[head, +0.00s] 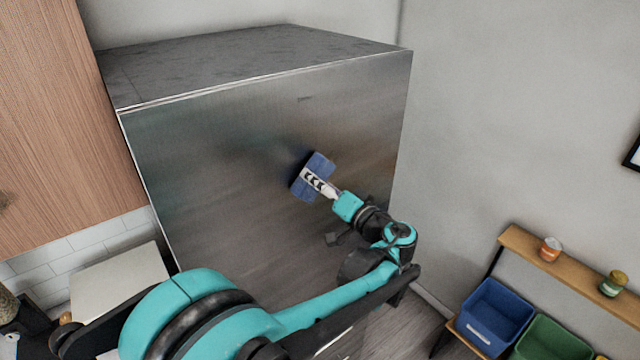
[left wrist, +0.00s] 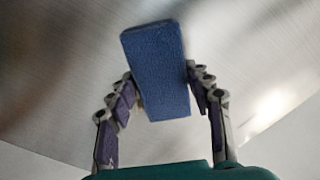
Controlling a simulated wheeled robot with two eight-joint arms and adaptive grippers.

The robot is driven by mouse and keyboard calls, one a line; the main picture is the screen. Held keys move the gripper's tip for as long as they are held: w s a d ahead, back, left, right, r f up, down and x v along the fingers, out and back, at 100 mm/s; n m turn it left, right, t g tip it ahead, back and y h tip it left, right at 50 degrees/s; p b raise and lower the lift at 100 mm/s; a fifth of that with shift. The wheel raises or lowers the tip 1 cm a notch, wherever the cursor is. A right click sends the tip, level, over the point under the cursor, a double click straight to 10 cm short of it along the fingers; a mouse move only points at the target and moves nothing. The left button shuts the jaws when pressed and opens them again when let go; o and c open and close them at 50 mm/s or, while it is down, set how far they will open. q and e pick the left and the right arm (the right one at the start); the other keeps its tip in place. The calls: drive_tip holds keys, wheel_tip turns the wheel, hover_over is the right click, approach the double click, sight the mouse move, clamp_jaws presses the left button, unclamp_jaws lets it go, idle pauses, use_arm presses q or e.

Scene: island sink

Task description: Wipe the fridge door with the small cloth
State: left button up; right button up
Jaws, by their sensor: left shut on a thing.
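The fridge door (head: 220,190) is a large brushed-steel front filling the middle of the head view; it appears shut. The small cloth (head: 319,163) is a flat blue rectangle in front of the door, right of its middle. In the left wrist view the cloth (left wrist: 157,70) sits upright between the two fingers, with the steel door (left wrist: 60,70) behind it. My left gripper (head: 318,184) is shut on the cloth and holds it at or very near the door; contact is hard to tell. My right gripper is not in view.
A wooden cabinet (head: 50,120) adjoins the fridge on the left. At the right, a wooden shelf (head: 575,272) carries two small jars, with a blue bin (head: 495,312) and a green bin (head: 550,340) below.

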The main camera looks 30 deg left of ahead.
use_arm(q)
drive_tip(key=shift+w+a, duration=0.1)
drive_tip(key=shift+a, duration=0.25)
drive_tip(key=shift+w, duration=0.1)
